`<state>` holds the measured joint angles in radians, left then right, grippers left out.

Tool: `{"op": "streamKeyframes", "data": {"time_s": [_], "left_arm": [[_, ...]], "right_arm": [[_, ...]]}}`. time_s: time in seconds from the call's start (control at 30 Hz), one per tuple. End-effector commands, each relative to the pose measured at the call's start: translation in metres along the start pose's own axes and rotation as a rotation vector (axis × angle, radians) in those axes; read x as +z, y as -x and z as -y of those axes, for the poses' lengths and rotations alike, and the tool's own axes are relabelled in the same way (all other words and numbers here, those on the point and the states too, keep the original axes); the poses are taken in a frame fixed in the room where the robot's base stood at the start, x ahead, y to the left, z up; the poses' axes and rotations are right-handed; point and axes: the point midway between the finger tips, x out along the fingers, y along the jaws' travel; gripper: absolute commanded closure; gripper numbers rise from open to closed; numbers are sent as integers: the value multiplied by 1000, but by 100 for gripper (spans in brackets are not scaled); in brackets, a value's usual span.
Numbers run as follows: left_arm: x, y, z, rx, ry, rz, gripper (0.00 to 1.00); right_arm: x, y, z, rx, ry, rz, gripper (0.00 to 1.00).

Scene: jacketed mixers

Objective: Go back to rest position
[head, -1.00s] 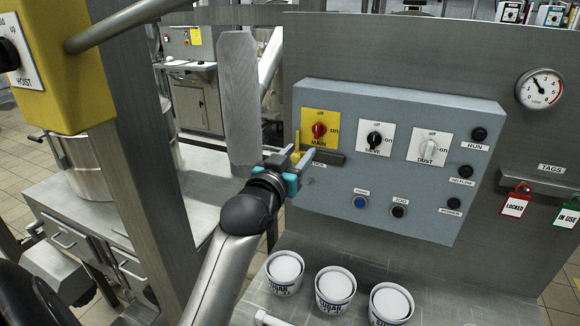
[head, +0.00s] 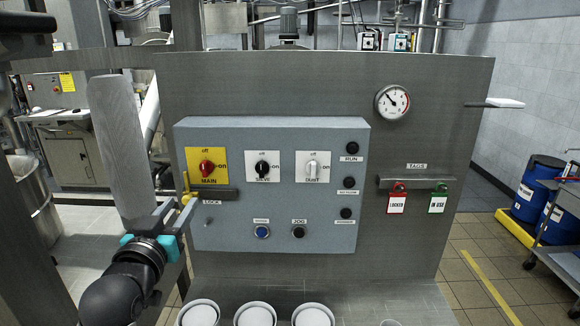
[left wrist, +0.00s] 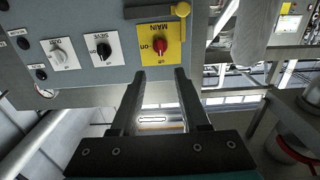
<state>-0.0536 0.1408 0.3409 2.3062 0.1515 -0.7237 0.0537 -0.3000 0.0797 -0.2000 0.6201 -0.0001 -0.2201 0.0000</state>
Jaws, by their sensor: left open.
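My left gripper (head: 180,214) is at the lower left corner of the grey control box (head: 350,230) in the head view. Its two fingers are apart with nothing between them. My right gripper is not in view.
White SUGAR tubs (head: 255,314) stand on the steel shelf (head: 370,295) below the box. LOCKED (head: 397,203) and IN USE (head: 438,201) tags hang at right. Blue drums (head: 537,188) and a cart (head: 563,255) are at far right.

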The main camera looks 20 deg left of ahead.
Motion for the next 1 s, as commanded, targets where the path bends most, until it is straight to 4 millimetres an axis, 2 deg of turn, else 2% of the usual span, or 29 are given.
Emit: {"op": "streamKeyframes", "data": {"time_s": [0.07,0.17,0.27,0.37,0.4,0.5,0.6,0.8,1.0], "left_arm": [[6,1,-3,5,-4,18,55],[32,9,-15,29,-23,108,55],[82,31,-36,73,-63,283,55],[142,71,-60,130,-116,508,55],[163,90,-68,153,-136,594,55],[206,138,-82,200,-184,788,55],[236,185,-92,242,-224,956,55],[272,277,-103,320,-297,1246,55],[348,266,-104,318,-302,1268,55]], "right_arm": [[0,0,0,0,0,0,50],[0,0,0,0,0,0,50],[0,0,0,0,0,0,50],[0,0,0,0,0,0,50],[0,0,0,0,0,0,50],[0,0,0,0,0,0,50],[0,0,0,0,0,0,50],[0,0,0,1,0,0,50],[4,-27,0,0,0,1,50]]}}
